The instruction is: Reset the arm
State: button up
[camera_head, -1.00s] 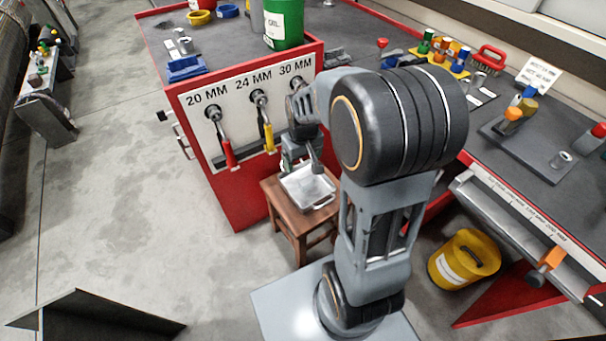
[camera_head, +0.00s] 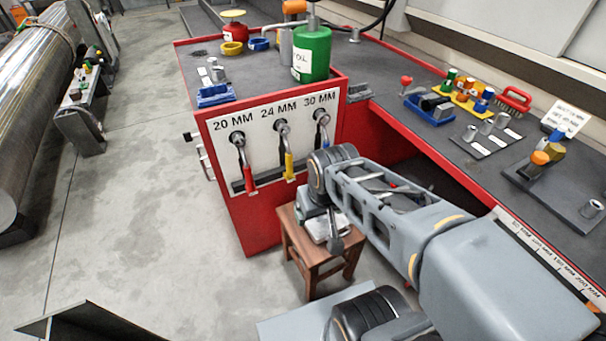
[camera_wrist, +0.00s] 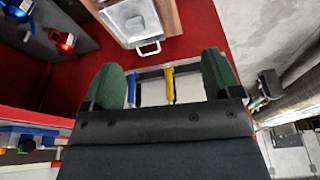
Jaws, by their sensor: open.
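My arm reaches in the head view from the lower right towards the middle, its wrist in front of the red cabinet and over the wooden stool. My gripper (camera_wrist: 160,78) is open in the wrist view, with its green finger pads apart and nothing seen held between them. In the head view its fingers are hard to make out against the stool. Beyond the pads in the wrist view are a yellow handle (camera_wrist: 170,85) and a blue handle.
The red cabinet (camera_head: 225,205) has red, yellow and blue handles under 20, 24 and 30 MM labels. A metal tray sits on the wooden stool (camera_head: 306,262). A workbench with tools and a green can (camera_head: 311,55) runs along the back and right.

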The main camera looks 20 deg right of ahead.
jog(key=w+p+v, duration=0.3)
jog(key=p+v, duration=1)
jog(key=w+r+p+v, duration=0.1)
jog(key=w+p+v, duration=0.2)
jog(key=p+v, duration=1)
notch_tip(320, 180, up, 2)
jog(key=shift+r+t+p, duration=0.15)
jog(key=shift+t+p, duration=0.2)
jog(key=shift+t, duration=0.05)
